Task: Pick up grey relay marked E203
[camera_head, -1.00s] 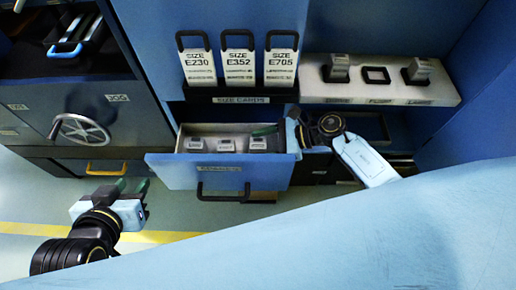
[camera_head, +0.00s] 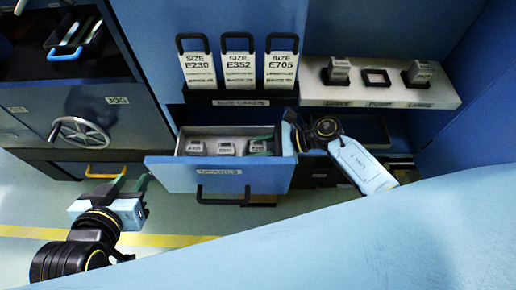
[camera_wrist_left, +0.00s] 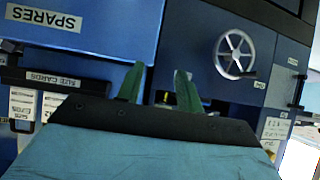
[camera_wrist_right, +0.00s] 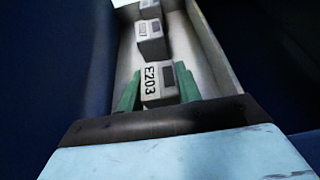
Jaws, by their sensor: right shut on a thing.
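The grey relay marked E203 (camera_wrist_right: 160,84) stands in the spares drawer, at the near end of a row in the right wrist view. It is the rightmost relay (camera_head: 257,148) in the head view, partly covered by my right gripper. My right gripper (camera_wrist_right: 158,90) is shut on this relay, with a green finger on each side. The relay is still inside the drawer; its underside is hidden. My left gripper (camera_head: 133,186) is open and empty, out over the floor left of the drawer. Its two green fingers stand apart in the left wrist view (camera_wrist_left: 158,85).
Two other grey relays (camera_head: 195,147) (camera_head: 226,148) stand left in the open blue drawer (camera_head: 169,172). Size cards (camera_head: 239,65) stand in a rack above it. A shelf (camera_head: 440,97) with socketed blocks is at the right. A handwheel (camera_head: 81,130) is at the left.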

